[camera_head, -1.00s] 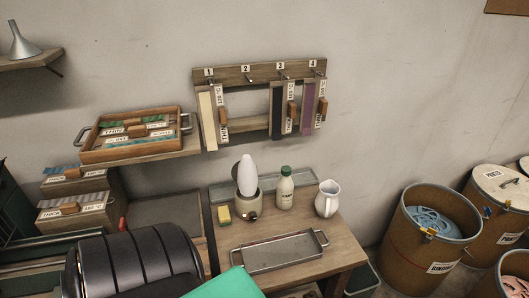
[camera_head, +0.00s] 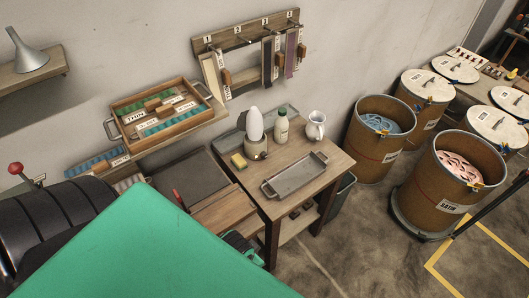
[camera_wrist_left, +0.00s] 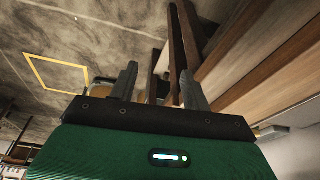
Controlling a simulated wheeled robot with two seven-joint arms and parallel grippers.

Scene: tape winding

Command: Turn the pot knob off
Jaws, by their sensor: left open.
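The pot (camera_head: 256,149) is a small beige round vessel near the back left of the wooden worktable (camera_head: 335,165). A white rounded shape (camera_head: 254,124) stands up out of it. Its small dark knob (camera_head: 263,154) is on the front side; its setting is too small to read. My left gripper (camera_wrist_left: 158,88) is open and empty in the left wrist view, with wooden beams and floor beyond its fingers. The pot does not show there. A dark and green part of mine is low beside the table in the head view, apart from the pot.
A yellow sponge (camera_head: 238,161), a bottle with a green cap (camera_head: 282,127) and a white jug (camera_head: 316,126) stand around the pot. A metal tray (camera_head: 294,176) lies in front. Barrels (camera_head: 380,135) stand right of the table; floor in front of it is clear.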

